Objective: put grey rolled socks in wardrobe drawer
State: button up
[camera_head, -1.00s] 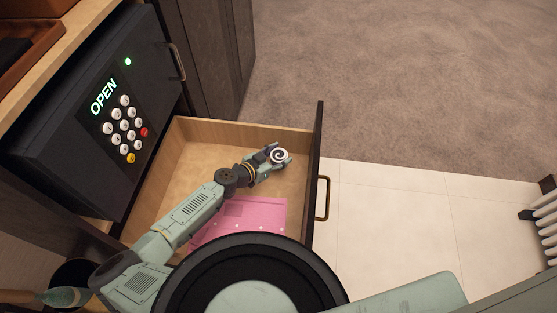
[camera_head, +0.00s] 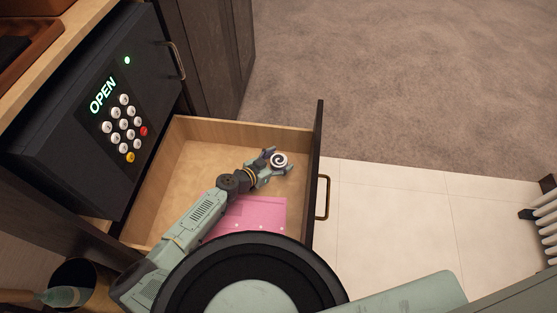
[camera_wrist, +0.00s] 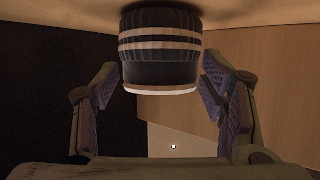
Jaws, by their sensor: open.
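The rolled socks (camera_head: 279,161) show as a dark and white spiral inside the open wardrobe drawer (camera_head: 204,128), near its front panel. In the wrist view the socks (camera_wrist: 160,52) are a dark grey roll with pale stripes, against the wooden drawer floor at the top of the picture. My gripper (camera_head: 278,159) is open, with one finger on each side of the socks. In the wrist view my gripper (camera_wrist: 158,88) shows gaps between both fingers and the roll.
A pink flat item (camera_head: 250,216) lies in the drawer, partly under my arm. A black safe (camera_head: 85,105) with a keypad and the word OPEN stands left of the drawer. The drawer front has a brass handle (camera_head: 323,197). Tiled floor (camera_head: 400,220) to the right is clear.

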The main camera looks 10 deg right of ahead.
jog(key=shift+r, duration=0.25)
jog(key=shift+s+a, duration=0.1)
jog(key=shift+a, duration=0.25)
jog(key=v, duration=1.1)
jog(key=shift+s+b, duration=0.15)
jog(key=shift+b, duration=0.25)
jog(key=shift+a, duration=0.1)
